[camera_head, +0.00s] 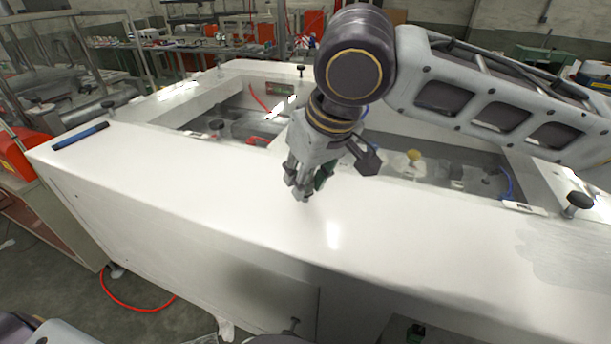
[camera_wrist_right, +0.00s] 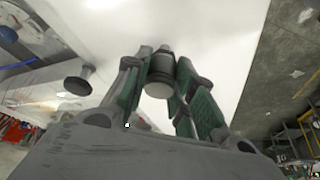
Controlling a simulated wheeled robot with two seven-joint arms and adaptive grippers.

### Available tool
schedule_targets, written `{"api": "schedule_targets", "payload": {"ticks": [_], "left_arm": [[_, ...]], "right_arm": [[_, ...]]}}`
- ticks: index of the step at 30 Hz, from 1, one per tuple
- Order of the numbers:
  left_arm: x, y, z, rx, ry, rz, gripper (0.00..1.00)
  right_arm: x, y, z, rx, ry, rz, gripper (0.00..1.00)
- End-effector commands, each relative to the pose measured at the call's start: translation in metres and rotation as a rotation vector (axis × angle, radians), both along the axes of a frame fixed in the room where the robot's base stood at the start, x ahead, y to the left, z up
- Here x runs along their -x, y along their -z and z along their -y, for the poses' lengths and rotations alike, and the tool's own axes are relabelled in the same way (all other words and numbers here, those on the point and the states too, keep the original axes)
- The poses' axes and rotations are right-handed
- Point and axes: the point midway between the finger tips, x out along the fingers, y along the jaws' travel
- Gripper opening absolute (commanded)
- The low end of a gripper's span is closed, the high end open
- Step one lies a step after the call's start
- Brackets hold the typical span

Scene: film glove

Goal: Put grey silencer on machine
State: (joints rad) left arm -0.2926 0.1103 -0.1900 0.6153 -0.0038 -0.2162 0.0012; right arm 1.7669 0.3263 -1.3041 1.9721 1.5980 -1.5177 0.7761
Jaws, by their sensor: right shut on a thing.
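The machine (camera_head: 200,193) is a large white cabinet with a flat front top and open wells behind it. My right gripper (camera_head: 304,187) is over the middle of that white top, fingers pointing down. In the right wrist view my right gripper (camera_wrist_right: 170,88) is shut on the grey silencer (camera_wrist_right: 160,78), a small grey cylinder with a paler round end, held between the green-padded fingers. The white top lies behind it; I cannot tell whether the silencer touches it. In the head view the fingers hide the silencer. My left gripper is not in view.
A blue bar (camera_head: 80,136) lies on the machine's left end. Black knobs stand on the machine, one at the right (camera_head: 579,200). The white top around my right gripper is clear.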

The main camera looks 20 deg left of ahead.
Motion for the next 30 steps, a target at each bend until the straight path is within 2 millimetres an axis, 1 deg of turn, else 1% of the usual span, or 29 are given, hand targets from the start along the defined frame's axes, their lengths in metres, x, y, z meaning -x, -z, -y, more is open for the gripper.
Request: {"api": "schedule_targets", "payload": {"ticks": [9,14,15,19,30], "left_arm": [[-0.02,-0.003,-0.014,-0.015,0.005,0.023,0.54],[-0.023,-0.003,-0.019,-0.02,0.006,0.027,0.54],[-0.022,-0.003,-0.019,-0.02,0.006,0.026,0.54],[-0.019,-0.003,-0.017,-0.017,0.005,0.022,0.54],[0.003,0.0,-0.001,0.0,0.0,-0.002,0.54]], "right_arm": [[0.0,0.001,0.0,0.0,0.001,0.0,0.01],[0.0,0.004,0.0,-0.001,0.001,-0.001,0.01],[0.0,0.004,0.0,-0.001,0.001,-0.001,0.29],[0.0,0.004,0.0,-0.001,0.001,-0.001,0.46],[0.0,0.003,0.0,0.0,0.001,0.0,0.47]]}}
